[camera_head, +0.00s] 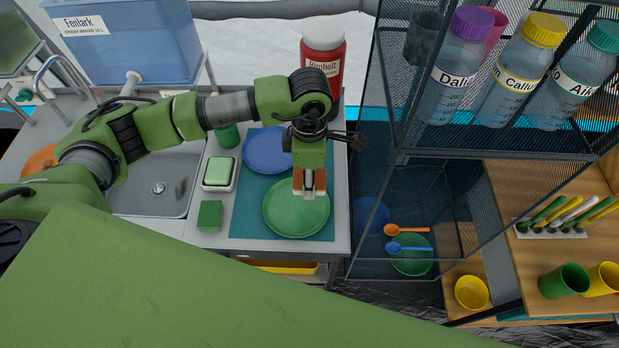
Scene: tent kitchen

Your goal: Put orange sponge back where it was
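My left gripper (311,190) is above the green plate (297,214) at the counter's right side, pointing down. An orange-brown block, which looks like the orange sponge (299,181), shows on both sides of its fingertips; the gripper appears shut on it. I cannot tell exactly how high it is above the plate. My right gripper is not in view.
A green block in a white dish (232,185) and another green block (210,215) lie left of the teal mat (244,226). A blue plate (260,152), green cup (228,136) and red bottle (335,70) stand nearby. A mesh shelf (400,155) borders the right.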

